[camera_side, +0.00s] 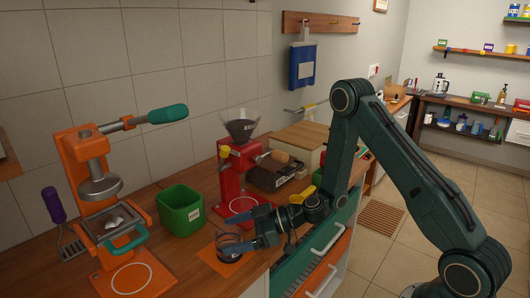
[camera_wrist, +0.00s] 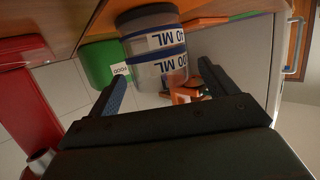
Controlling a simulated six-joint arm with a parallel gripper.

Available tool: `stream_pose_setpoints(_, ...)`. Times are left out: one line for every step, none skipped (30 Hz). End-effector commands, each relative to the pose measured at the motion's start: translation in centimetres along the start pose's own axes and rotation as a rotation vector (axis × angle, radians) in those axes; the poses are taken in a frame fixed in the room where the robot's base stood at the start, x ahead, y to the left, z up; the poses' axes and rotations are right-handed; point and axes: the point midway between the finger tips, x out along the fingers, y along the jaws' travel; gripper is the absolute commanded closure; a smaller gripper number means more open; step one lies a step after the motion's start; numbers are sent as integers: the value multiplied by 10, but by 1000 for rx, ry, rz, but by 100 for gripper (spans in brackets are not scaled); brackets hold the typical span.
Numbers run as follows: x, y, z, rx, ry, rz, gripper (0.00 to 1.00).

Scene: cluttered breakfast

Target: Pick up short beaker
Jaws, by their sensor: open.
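The short beaker (camera_side: 229,241) is a low, clear, dark-rimmed vessel on an orange square mat (camera_side: 208,257) near the counter's front edge. In the wrist view the beaker (camera_wrist: 158,68) is see-through, with a white "ML" label that shows twice; I cannot tell whether this is one vessel or two stacked. My gripper (camera_side: 238,231) reaches in low from the right, with its fingers around the beaker's place. In the wrist view my gripper (camera_wrist: 158,84) is open, one finger to each side of the beaker's near part. I cannot tell whether either finger touches it.
A green bin (camera_side: 180,211) stands behind and left of the beaker. A red machine with a dark funnel (camera_side: 238,170) stands behind it. An orange press (camera_side: 95,200) with a green handle is at the left. Drawers (camera_side: 318,260) lie below the counter edge.

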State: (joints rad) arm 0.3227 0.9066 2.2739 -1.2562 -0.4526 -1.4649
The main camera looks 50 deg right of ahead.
Motion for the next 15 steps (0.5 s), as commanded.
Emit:
stream_pose_setpoints(6, 0, 0, -3, -1, -3, 16)
stream_pose_setpoints(9, 0, 0, -3, -1, -3, 16)
stream_pose_setpoints(12, 0, 0, -2, -1, -2, 16)
stream_pose_setpoints(14, 0, 0, -2, -1, -1, 16)
stream_pose_setpoints(16, 0, 0, -3, -1, -1, 16)
stream_pose_setpoints(18, 0, 0, -2, -1, -1, 16)
stream_pose_setpoints(19, 0, 0, -2, -1, -1, 16)
stream_pose_setpoints(20, 0, 0, -1, -1, -1, 16)
stream_pose_setpoints(20, 0, 0, -1, -1, 0, 16)
stream_pose_setpoints(20, 0, 0, 0, -1, 0, 16)
stream_pose_setpoints(20, 0, 0, 0, -1, 0, 16)
stream_pose_setpoints(20, 0, 0, 0, -1, 0, 16)
stream_pose_setpoints(20, 0, 0, 0, -1, 0, 16)
stream_pose_setpoints(20, 0, 0, 0, -1, 0, 16)
stream_pose_setpoints(20, 0, 0, 0, -1, 0, 16)
